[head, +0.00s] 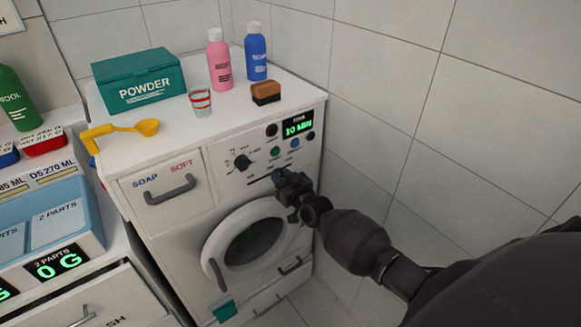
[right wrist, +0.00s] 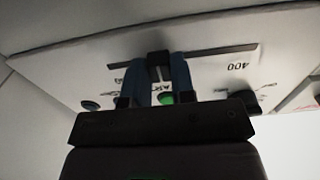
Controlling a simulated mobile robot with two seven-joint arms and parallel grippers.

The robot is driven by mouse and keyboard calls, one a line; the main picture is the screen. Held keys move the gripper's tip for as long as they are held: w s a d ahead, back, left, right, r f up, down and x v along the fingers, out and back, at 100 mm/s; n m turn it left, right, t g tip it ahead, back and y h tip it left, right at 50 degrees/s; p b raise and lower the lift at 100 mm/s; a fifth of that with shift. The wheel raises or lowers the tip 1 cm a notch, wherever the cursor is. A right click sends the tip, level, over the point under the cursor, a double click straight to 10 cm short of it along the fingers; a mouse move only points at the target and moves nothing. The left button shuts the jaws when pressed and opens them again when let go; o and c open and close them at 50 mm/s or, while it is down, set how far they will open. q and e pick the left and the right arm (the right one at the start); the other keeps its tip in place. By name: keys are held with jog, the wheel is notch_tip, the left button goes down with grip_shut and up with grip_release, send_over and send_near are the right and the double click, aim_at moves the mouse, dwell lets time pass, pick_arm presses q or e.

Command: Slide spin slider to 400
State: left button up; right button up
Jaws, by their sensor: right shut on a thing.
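The white washing machine (head: 135,215) stands in the middle of the head view. The spin slider's dark track (head: 257,181) runs along the low part of its control panel, partly hidden by my gripper. My right gripper (head: 283,178) is at this track. In the right wrist view its two fingers (right wrist: 160,75) are shut on the dark slider knob (right wrist: 158,59). The knob sits left of the middle of the track (right wrist: 215,51) there. The label 400 (right wrist: 238,66) is upside down near the track's right end, apart from the knob. My left gripper is not in view.
A dial (head: 242,162), a green button (head: 275,151) and a 10 MIN display (head: 298,126) are close above the slider. The round door (head: 232,229) is below. Bottles, a powder box (head: 138,78) and a sponge (head: 266,93) stand on top. A tiled wall (head: 480,110) is at right.

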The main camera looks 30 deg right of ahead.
aim_at(251, 183)
jog(key=shift+s+a, duration=0.1)
jog(key=shift+a, duration=0.55)
jog(key=shift+a+p, duration=0.45)
jog(key=shift+a, duration=0.35)
jog(key=shift+s+a+p, duration=0.1)
jog(key=shift+a+p, duration=0.35)
jog(key=shift+a, duration=0.4)
jog(key=shift+s+a+p, duration=0.1)
jog(key=shift+a+p, duration=0.2)
jog(key=shift+a, duration=1.55)
dwell(0.3)
